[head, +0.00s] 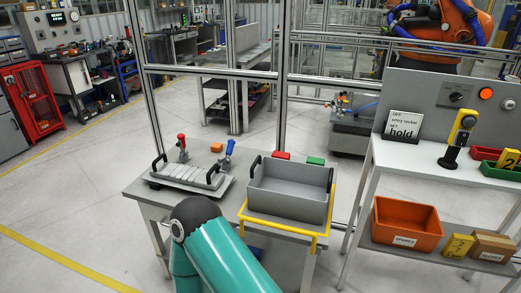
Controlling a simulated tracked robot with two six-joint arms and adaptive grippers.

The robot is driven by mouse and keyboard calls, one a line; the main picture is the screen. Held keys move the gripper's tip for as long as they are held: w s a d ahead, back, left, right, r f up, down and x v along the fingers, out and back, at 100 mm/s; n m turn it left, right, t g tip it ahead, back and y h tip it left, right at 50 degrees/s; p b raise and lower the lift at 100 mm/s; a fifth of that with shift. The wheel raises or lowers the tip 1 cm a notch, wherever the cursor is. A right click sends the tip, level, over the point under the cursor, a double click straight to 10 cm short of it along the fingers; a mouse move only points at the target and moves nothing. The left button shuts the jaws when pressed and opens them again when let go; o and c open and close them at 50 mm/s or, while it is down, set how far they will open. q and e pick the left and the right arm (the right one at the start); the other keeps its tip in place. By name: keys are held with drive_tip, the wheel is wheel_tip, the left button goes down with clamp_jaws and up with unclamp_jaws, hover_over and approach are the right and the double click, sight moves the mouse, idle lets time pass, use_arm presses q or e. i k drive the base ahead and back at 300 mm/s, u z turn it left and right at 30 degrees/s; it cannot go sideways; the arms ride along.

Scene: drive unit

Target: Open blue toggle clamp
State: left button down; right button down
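The blue toggle clamp (229,148) stands at the right rear of a grey fixture plate (190,177) on the grey table. Its blue handle points up. Whether its arm presses on anything is too small to tell. A red-handled clamp (182,142) stands at the left rear of the plate, also handle up. A light flat part with several sections lies on the plate between black handles. A teal link of my own arm covers the table's front. Neither gripper shows in the head view.
A grey open bin (289,198) stands right of the fixture, with a yellow rail (284,230) around the table's front corner. An orange block (216,148) and red and green pieces lie behind. A white side table (445,160) with an orange bin (407,228) stands at right. Floor at left is clear.

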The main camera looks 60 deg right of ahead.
sight(231, 142)
drive_tip(key=k, duration=0.6)
drive_tip(key=z, duration=0.9)
drive_tip(key=i, duration=0.95)
drive_tip(key=z, duration=0.2)
